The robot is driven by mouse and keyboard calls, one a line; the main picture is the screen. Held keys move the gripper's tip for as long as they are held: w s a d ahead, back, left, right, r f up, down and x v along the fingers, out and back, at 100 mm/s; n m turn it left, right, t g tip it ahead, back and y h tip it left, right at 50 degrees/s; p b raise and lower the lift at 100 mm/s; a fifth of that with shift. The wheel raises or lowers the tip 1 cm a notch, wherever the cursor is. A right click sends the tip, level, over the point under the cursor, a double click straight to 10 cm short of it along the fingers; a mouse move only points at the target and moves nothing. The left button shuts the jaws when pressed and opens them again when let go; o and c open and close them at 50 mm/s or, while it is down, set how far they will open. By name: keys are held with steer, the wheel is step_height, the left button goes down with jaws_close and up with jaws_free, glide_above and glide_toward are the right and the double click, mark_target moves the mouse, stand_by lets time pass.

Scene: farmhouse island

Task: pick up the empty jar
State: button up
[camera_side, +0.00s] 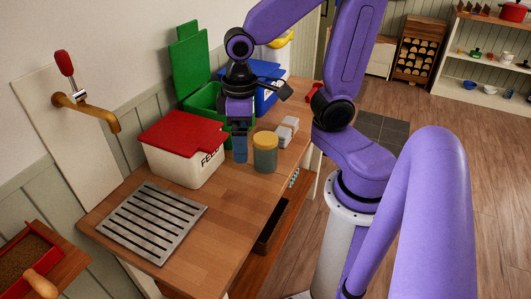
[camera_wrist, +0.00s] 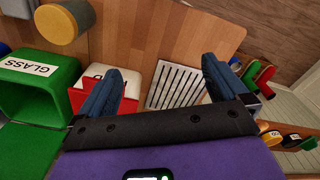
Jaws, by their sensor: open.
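A jar (camera_side: 265,155) with a flat yellow-tan lid and a grey-green body stands upright on the wooden counter near its front edge. In the wrist view the jar (camera_wrist: 56,24) is at the upper left, outside the space between my fingers. I cannot tell from these views whether it is empty. My gripper (camera_side: 240,156) points down just left of the jar in the side view, its fingers low beside it. In the wrist view my gripper (camera_wrist: 166,66) is open, its two blue fingers wide apart with nothing between them.
A red-lidded white bin (camera_side: 183,165) stands left of my gripper. A green bin marked GLASS (camera_wrist: 38,85) and a blue bin (camera_side: 268,92) stand behind. Small grey containers (camera_side: 288,130) sit beyond the jar. A slotted metal drain plate (camera_side: 152,220) lies at the near end; bare counter surrounds it.

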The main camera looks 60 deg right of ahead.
steer(key=w+d+m, duration=0.4)
steer(key=w+m, duration=0.3)
steer(key=m, duration=1.6)
glide_above(266, 138)
steer(key=d, duration=0.1)
steer(key=f, duration=0.2)
step_height(266, 138, down, 11)
steer(key=shift+r, duration=0.1)
steer(key=f, duration=0.2)
steer(key=a+f, duration=0.1)
steer(key=f, duration=0.1)
steer(key=shift+w, duration=0.1)
steer(key=shift+d+f, duration=0.1)
steer(key=shift+f, duration=0.55)
